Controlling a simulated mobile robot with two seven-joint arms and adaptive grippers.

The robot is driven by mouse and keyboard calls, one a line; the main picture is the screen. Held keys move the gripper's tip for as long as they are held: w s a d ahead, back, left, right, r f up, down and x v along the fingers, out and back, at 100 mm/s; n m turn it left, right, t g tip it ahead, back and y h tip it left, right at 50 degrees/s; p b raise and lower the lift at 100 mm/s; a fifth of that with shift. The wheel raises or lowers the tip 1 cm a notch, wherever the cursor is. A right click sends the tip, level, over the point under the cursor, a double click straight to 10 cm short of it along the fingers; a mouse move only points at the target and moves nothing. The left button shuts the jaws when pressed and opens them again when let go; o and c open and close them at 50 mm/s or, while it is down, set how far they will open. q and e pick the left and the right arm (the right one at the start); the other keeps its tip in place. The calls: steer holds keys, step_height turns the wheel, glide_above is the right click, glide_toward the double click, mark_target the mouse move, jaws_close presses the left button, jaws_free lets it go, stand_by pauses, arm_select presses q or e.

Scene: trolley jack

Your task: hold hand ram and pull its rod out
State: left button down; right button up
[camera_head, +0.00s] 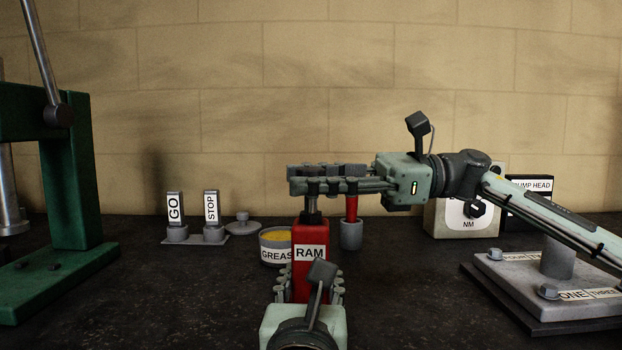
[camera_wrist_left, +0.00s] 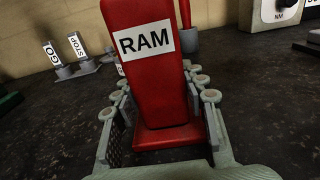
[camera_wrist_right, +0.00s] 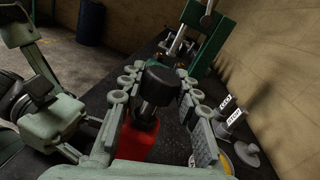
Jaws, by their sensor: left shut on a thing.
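The red hand ram (camera_head: 312,235) with its RAM label stands upright on the dark bench in the head view. It also fills the middle of the left wrist view (camera_wrist_left: 165,95). My left gripper (camera_head: 308,287) is shut on the ram's lower body, a finger on each side. The grey rod (camera_head: 312,205) sticks up from the ram's top. Its dark knob (camera_wrist_right: 159,84) shows between the fingers of my right gripper (camera_wrist_right: 160,80). Those fingers are open around the knob, with gaps beside it. In the head view the right fingers hide the knob.
A grease tub (camera_head: 276,246) stands left behind the ram, and a red-handled tool in a grey cup (camera_head: 351,235) right behind it. GO and STOP blocks (camera_head: 193,236) are farther left. A green press (camera_head: 70,190) stands at far left, a grey plate (camera_head: 545,290) at right.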

jaws_close()
arm_select(q)
steer(key=shift+f, duration=0.15)
arm_select(e)
step_height(320, 180, up, 9)
steer(key=shift+s+r, duration=0.1)
steer(key=shift+r, duration=0.05)
arm_select(q)
steer(key=shift+w, duration=0.1)
arm_select(e)
steer(key=shift+r, duration=0.3)
steer(key=shift+o, duration=2)
jaws_free()
steer(key=shift+o, duration=1)
steer(key=shift+f, duration=0.15)
steer(key=w+d, duration=0.2)
steer(key=d, duration=1)
